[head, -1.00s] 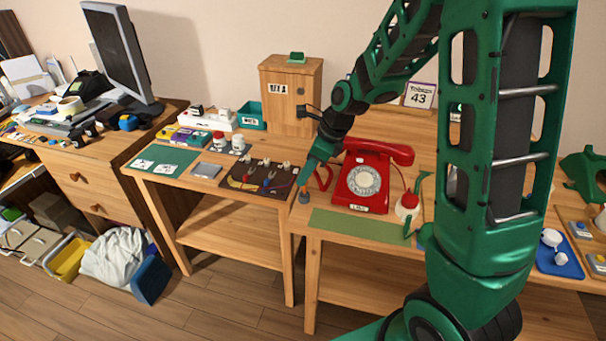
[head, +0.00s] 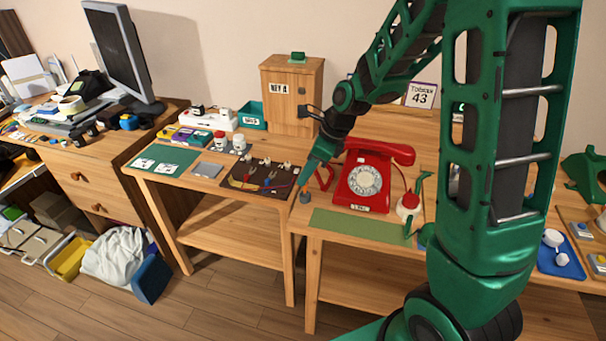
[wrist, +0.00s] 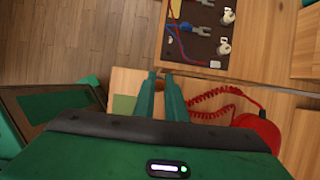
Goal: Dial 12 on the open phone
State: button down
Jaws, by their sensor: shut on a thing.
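The red dial phone (head: 378,202) stands on the right-hand wooden table, with its pale round dial (head: 364,181) facing me and its red handset (head: 392,151) across the top. My gripper (head: 306,190) is left of the phone, low over the table's left edge and pointing down, apart from the dial. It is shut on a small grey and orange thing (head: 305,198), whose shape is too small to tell. In the wrist view my gripper's two green fingers (wrist: 162,76) show, and the phone (wrist: 260,130) with its coiled red cord is at the right, partly cut off.
A green mat (head: 358,227) lies in front of the phone. A red and white bottle (head: 408,204) stands right of it. A dark board (head: 258,180) with wires lies on the left table. A wooden box (head: 291,92) stands behind. My arm hides part of the right table.

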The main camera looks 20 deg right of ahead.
jog(key=shift+f, duration=1.2)
dwell(0.5)
jog(key=c, duration=1.7)
grip_release()
jog(key=shift+r, duration=0.1)
jog(key=v, duration=1)
jog(key=shift+s+d+r, duration=0.1)
jog(key=shift+d+r, duration=0.05)
jog(key=shift+r, duration=0.05)
jog(key=s+d+n+g+h, duration=0.1)
jog(key=s+d+n, duration=0.3)
jog(key=s, duration=0.5)
jog(key=s+d+r+n+h, duration=0.1)
jog(key=s+d+n, duration=0.3)
jog(key=s+n, duration=0.4)
jog(key=s+d+r+n+g+h, duration=0.1)
jog(key=s+d+n, duration=0.4)
jog(key=s, duration=0.6)
jog(key=shift+s+d+n+g+h, duration=0.15)
jog(key=shift+s+n+g+h, duration=0.2)
jog(key=shift+n, duration=0.55)
